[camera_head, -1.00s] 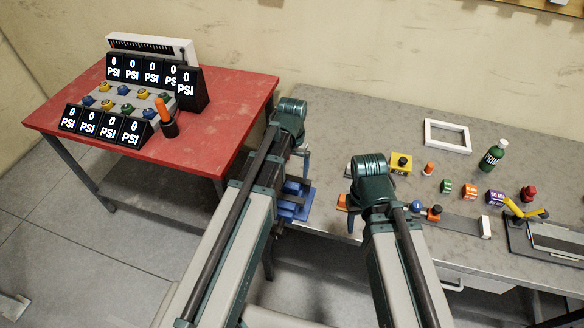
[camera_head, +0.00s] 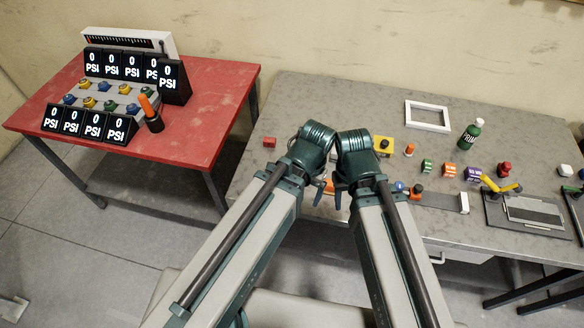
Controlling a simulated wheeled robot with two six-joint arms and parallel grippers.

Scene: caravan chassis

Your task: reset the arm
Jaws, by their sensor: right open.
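My two arms reach in from the bottom, and their wrist joints nearly touch over the front left part of the grey workbench (camera_head: 300,100). My right gripper (camera_head: 338,192) is open and shows only in small part below its wrist, at the bench's front edge. Nothing can be seen held in it.
A red table (camera_head: 200,130) with PSI displays (camera_head: 108,64) stands left. The bench holds a white frame (camera_head: 428,116), a green bottle (camera_head: 470,136), several coloured blocks (camera_head: 450,170) and a grey device with yellow handles (camera_head: 535,212). The bench's back left is clear.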

